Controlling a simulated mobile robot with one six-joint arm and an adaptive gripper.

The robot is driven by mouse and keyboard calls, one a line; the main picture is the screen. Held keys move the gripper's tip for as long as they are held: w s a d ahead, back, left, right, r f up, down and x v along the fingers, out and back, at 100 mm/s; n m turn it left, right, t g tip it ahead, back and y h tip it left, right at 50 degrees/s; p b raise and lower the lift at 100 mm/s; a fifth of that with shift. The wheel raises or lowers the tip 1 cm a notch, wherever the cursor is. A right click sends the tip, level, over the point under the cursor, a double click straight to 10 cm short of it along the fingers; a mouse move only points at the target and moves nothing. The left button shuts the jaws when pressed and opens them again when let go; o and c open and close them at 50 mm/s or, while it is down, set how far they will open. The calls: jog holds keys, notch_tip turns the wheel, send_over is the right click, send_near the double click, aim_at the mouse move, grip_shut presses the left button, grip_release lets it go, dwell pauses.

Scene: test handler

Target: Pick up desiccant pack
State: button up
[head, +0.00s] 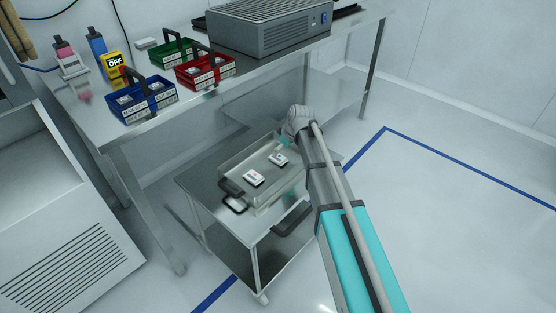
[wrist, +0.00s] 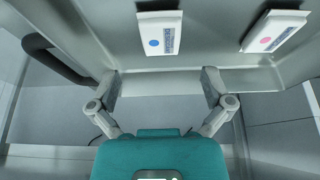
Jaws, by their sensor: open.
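Two small white packs lie apart in a shallow metal tray (head: 236,164) on a cart. One has a blue dot (head: 278,160); it also shows in the wrist view (wrist: 160,35). The other has a red-pink dot (head: 254,178) and shows at the upper right of the wrist view (wrist: 272,30). Their labels are too small to read. My gripper (wrist: 161,80) is open and empty, with its fingers spread on either side below the blue-dot pack in the picture. In the head view my arm mostly hides the gripper.
The tray has a dark handle (head: 236,204). A steel bench (head: 150,134) behind the cart bears blue (head: 142,102), red (head: 205,72) and green (head: 172,54) baskets and a grey machine (head: 262,36). Open floor (head: 440,220) lies to the right.

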aim_at(279, 157)
jog(key=shift+f, duration=0.1)
jog(key=b+x, duration=0.3)
jog(key=shift+s+f, duration=0.1)
jog(key=shift+f, duration=0.2)
jog(key=shift+a+f+b, duration=0.2)
jog(key=shift+f+b, duration=0.5)
jog(key=shift+b, duration=0.3)
jog(key=c, duration=1)
